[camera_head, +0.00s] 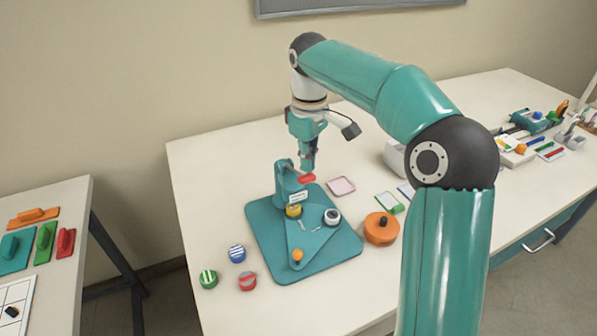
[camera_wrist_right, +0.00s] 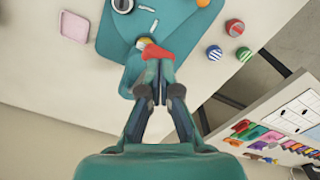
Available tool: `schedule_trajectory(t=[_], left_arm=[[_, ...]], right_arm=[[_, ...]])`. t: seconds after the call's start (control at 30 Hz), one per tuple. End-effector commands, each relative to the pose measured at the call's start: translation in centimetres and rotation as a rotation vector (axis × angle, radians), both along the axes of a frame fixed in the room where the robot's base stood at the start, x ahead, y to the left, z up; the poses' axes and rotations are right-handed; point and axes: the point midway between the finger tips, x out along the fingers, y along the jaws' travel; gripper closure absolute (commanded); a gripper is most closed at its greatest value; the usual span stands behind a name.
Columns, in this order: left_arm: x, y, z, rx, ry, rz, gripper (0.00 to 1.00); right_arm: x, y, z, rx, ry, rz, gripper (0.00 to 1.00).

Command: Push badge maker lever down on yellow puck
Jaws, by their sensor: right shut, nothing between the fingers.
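The badge maker has a teal base plate (camera_head: 345,248) and a teal upright press (camera_head: 287,182) at its back, with a red lever handle (camera_head: 307,178) raised at the top. The handle also shows in the wrist view (camera_wrist_right: 154,49). The yellow puck (camera_head: 294,211) sits under the press head; in the wrist view it (camera_wrist_right: 143,42) is partly hidden by the handle. My right gripper (camera_head: 310,166) points down, shut and empty, with its fingertips (camera_wrist_right: 158,74) right at the red handle. I cannot tell whether they touch it. My left gripper is not in view.
A white-and-black puck (camera_head: 332,217) and an orange knob (camera_head: 297,255) are on the plate. Green (camera_head: 208,279), blue (camera_head: 237,253) and red (camera_head: 247,281) striped pucks stand left of it. A pink tray (camera_head: 341,186) and an orange round container (camera_head: 381,229) lie to the right.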

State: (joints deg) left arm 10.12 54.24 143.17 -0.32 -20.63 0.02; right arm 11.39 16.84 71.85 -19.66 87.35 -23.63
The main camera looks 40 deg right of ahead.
Motion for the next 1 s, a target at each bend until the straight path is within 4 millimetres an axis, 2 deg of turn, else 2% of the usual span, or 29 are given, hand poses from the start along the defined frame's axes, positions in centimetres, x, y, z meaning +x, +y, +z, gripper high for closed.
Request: schedule_trajectory(t=[1.0], left_arm=[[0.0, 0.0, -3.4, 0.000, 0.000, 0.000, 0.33]], right_arm=[[-0.1, -0.1, -5.0, 0.000, 0.000, -0.002, 1.00]])
